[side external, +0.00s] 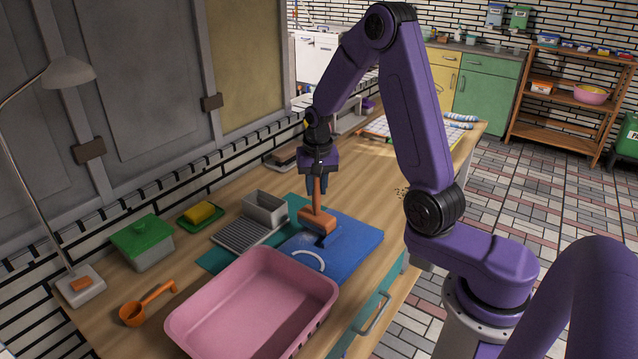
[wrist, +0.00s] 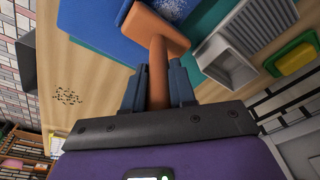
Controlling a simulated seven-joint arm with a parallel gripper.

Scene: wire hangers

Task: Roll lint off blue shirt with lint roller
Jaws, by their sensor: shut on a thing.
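The blue shirt (side external: 352,242) lies flat on the wooden counter. It also shows at the top of the wrist view (wrist: 100,15). A patch of pale specks (wrist: 170,8) shows on the blue in the wrist view. The orange lint roller (side external: 317,222) is upright, its head down at the shirt; whether it presses on the cloth I cannot tell. My gripper (side external: 317,184) is shut on the roller's handle, which shows between both fingers in the wrist view (wrist: 158,85). A white curved band (side external: 303,259) lies on the shirt near the pink tub.
A pink tub (side external: 180,325) stands in front of the shirt. A grey ribbed tray (side external: 242,234) and grey box (side external: 266,207) stand left of it. A yellow sponge (side external: 199,212), green-lidded box (side external: 142,237), orange scoop (side external: 145,304) and lamp (side external: 68,72) are farther left.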

